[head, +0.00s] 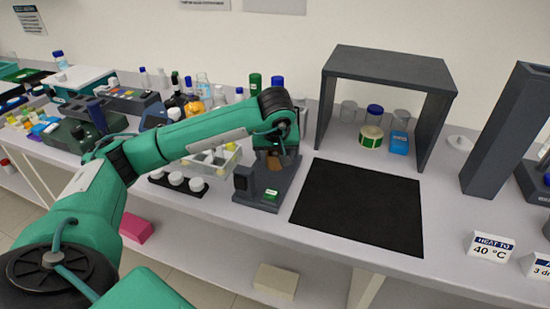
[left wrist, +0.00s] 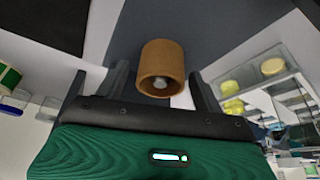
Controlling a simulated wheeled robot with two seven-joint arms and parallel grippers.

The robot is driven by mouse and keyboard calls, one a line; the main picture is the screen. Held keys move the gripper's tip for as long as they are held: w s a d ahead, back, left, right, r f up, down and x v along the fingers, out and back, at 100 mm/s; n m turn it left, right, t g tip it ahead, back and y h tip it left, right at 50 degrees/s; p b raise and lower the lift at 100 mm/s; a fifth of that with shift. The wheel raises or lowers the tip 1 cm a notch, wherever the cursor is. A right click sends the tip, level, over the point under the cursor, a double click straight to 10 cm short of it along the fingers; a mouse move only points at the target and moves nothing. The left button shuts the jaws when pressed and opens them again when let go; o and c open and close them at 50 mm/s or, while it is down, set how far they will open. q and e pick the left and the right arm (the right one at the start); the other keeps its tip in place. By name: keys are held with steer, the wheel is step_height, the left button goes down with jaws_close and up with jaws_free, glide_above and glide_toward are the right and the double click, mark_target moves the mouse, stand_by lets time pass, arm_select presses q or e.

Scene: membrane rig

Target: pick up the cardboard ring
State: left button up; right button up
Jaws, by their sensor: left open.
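The cardboard ring (left wrist: 162,65) is a short brown tube in the left wrist view, with a small grey round piece visible inside its opening. In the head view a brown patch of it (head: 273,163) shows below my left wrist, at the grey stand (head: 262,199). My left gripper (left wrist: 158,72) is open, its two dark fingers on either side of the ring with gaps visible. Whether the ring lies fully between the fingertips or just beyond them I cannot tell. The gripper's fingers are mostly hidden in the head view. My right gripper is not in view.
A black mat (head: 360,206) lies clear to the right of the stand. Behind it a grey open shelf (head: 390,68) covers a green-labelled roll (head: 370,136) and a blue box (head: 398,143). White-capped jars (head: 176,179) and a clear tray (head: 214,160) stand left of the stand.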

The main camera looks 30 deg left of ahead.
arm_select(q)
steer(key=shift+c, duration=0.2)
steer(key=c, duration=1)
steer(key=shift+r, duration=0.15)
